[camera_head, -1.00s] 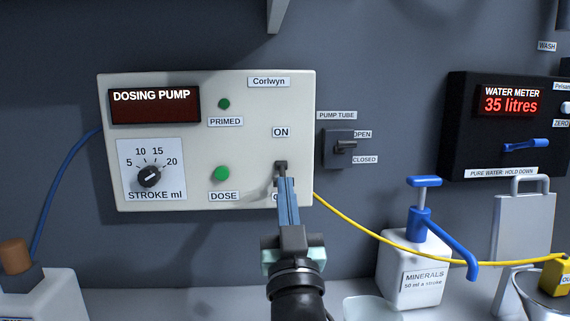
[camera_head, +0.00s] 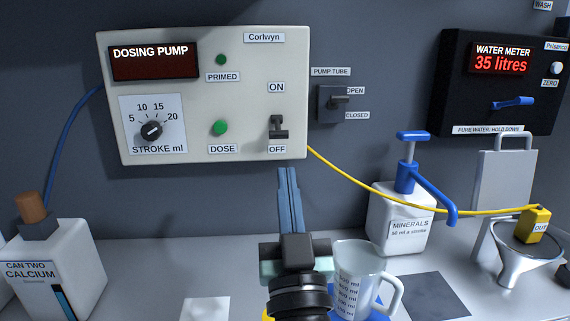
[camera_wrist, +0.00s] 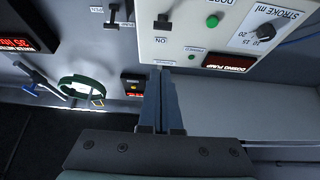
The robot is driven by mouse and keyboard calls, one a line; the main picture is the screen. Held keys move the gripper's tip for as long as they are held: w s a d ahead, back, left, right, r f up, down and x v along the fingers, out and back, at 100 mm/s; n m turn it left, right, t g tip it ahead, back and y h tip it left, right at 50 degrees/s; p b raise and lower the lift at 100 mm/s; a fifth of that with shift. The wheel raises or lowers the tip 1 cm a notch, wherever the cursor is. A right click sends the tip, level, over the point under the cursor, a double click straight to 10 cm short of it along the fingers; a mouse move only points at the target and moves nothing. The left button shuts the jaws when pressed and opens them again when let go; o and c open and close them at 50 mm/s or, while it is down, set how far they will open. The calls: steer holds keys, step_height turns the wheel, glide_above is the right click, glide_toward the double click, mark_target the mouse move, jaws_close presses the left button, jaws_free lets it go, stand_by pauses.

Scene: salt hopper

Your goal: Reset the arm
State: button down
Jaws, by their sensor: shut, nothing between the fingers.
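My gripper (camera_head: 289,172) is shut and empty, with its two blue-grey fingers together. In the head view it points up at the wall, just below the dosing pump panel (camera_head: 245,60) and apart from it. The panel's black ON/OFF switch (camera_head: 278,128) is in full view above the fingertips, its crossbar near the OFF label. The pump's display reads only "DOSING PUMP". In the wrist view the shut fingers (camera_wrist: 161,75) show at the centre, with the panel (camera_wrist: 190,40) beyond them.
A clear measuring jug (camera_head: 352,268) stands on the counter just right of my gripper. A minerals bottle (camera_head: 398,225) with a blue pump and a metal funnel (camera_head: 520,262) are farther right. A calcium can (camera_head: 80,250) stands left.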

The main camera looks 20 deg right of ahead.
steer(key=shift+s+f, duration=0.3)
steer(key=shift+f, duration=0.1)
steer(key=shift+s+a, duration=0.1)
